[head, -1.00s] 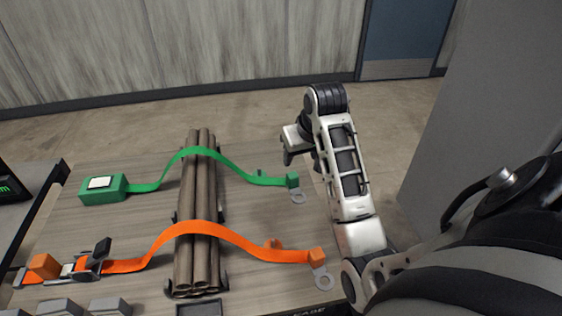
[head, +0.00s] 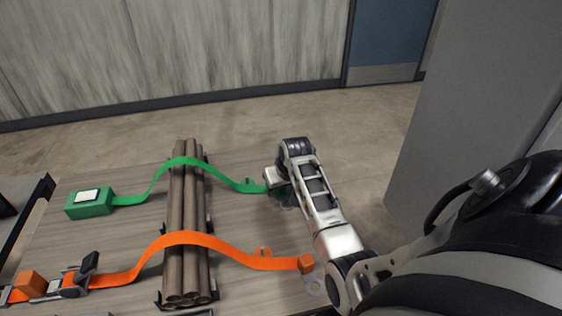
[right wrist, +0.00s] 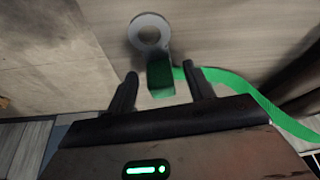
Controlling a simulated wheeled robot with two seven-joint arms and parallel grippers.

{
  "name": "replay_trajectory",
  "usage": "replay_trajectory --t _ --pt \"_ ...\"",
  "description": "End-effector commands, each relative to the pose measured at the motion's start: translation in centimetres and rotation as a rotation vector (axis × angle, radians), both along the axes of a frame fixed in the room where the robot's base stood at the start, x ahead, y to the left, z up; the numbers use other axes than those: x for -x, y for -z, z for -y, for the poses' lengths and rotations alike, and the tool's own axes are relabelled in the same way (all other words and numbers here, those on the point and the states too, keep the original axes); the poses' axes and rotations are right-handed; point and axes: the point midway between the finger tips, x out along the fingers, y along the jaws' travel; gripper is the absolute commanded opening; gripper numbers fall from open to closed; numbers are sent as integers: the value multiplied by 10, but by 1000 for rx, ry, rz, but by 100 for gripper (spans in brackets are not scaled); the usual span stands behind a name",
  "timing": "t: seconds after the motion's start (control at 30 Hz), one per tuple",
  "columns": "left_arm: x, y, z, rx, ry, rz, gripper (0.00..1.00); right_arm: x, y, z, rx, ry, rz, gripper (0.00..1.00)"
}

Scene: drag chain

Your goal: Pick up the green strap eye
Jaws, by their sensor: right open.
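The green strap (head: 222,172) arches over the pipe bundle and its right end runs down to the table under my right gripper. In the right wrist view the strap eye is a grey metal ring (right wrist: 150,33) joined to a green block (right wrist: 160,80). My right gripper (right wrist: 161,74) is open, with one finger on each side of the green block. In the head view my right gripper (head: 273,182) and forearm hide most of the eye. My left gripper is not in view.
A bundle of brown pipes (head: 175,230) lies on the wooden table (head: 95,235). A green box (head: 88,208) holds the strap's left end. An orange strap (head: 215,243) crosses the pipes nearer me, with its own metal eye (head: 314,288) at the right edge.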

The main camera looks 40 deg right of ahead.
Motion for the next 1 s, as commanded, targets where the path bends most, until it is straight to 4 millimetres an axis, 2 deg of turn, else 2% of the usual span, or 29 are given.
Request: replay_trajectory --t 0.3,0.47,0.5,0.83,1.0 --pt "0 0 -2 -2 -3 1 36 -2 6 1 1 0 1 53" --pt "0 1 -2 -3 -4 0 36 -2 6 1 1 0 1 8" --pt "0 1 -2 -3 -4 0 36 -2 6 1 2 -1 1 5" --pt "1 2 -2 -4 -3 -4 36 -3 3 1 2 -1 2 5" --pt "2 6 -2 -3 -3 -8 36 -3 -11 1 4 0 5 5"
